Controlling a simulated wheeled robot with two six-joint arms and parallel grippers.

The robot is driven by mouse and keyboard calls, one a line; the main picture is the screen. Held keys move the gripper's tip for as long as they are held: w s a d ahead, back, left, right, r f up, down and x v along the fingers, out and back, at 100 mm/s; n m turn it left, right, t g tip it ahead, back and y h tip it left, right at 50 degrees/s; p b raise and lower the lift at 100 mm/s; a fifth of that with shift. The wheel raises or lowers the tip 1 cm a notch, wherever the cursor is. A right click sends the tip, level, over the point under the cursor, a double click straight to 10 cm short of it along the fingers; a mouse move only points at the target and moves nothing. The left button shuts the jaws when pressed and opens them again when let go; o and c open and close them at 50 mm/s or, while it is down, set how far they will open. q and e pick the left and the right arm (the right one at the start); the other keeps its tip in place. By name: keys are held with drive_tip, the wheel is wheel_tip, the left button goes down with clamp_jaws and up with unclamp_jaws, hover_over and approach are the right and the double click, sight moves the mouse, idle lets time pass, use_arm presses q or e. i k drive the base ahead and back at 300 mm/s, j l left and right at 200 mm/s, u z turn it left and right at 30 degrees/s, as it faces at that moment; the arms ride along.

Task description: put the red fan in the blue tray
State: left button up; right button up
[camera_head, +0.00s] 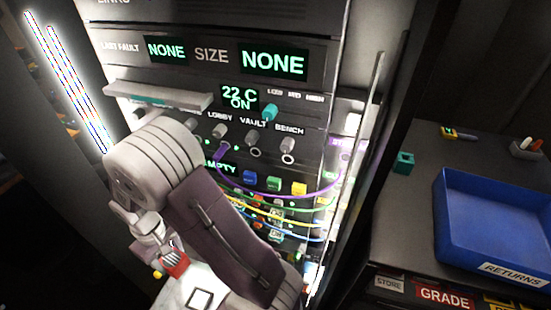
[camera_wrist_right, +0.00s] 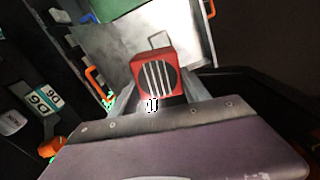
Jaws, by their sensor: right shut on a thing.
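The red fan (camera_wrist_right: 141,66) is a small red block with a round dark face and pale slats. My right gripper (camera_wrist_right: 154,92) is shut on it, with a finger on each side. In the head view the red fan (camera_head: 178,269) shows small at the lower left, at the end of my right gripper (camera_head: 168,256), in front of the panel. The blue tray (camera_head: 490,215) stands on the dark counter at the right, labelled RETURNS, and its visible inside is empty. The fan is well to the left of the tray. My left gripper is not in view.
A tall panel (camera_head: 215,75) with displays, knobs and coloured cables fills the middle. A dark upright edge stands between it and the counter (camera_head: 415,210). A teal block (camera_head: 403,162) sits left of the tray; small items lie behind it. A pale plate is below the fan.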

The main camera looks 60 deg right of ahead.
sight(491, 232)
drive_tip(key=k+j+z, duration=0.1)
drive_tip(key=z, duration=0.35)
drive_tip(key=k+j+z, duration=0.15)
drive_tip(key=z, duration=0.3)
drive_tip(key=k+z, duration=0.15)
drive_tip(key=z, duration=0.3)
drive_tip(key=k+z, duration=0.15)
drive_tip(key=z, duration=0.3)
drive_tip(key=l+z, duration=0.15)
drive_tip(key=z, duration=0.2)
drive_tip(key=l+z, duration=0.1)
drive_tip(key=z, duration=0.2)
drive_tip(key=i, duration=0.05)
